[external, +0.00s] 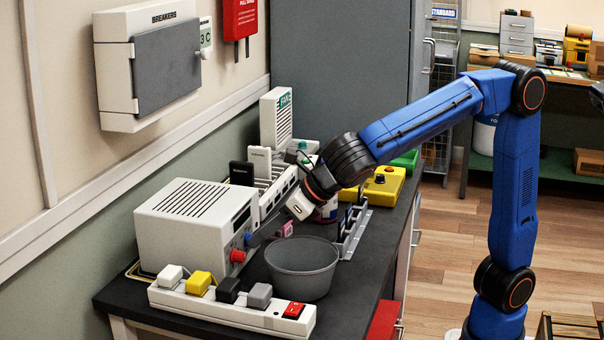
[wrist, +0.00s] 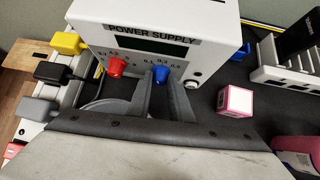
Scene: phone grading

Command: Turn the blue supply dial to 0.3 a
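The white power supply (external: 190,222) stands on the dark bench against the wall; its front also shows in the wrist view (wrist: 150,45). On its front are a red dial (wrist: 117,67) and the blue supply dial (wrist: 161,75), with small figures printed around each. I cannot read which figure the blue dial points at. My gripper (wrist: 161,86) is at the front panel, one grey finger on each side of the blue dial. I cannot tell if the fingers press on the dial. In the external view, my gripper (external: 258,238) reaches the panel from the right.
A grey bowl (external: 302,270) stands just in front of the supply, under my gripper. A power strip (external: 230,309) with several plugs lies along the near edge.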

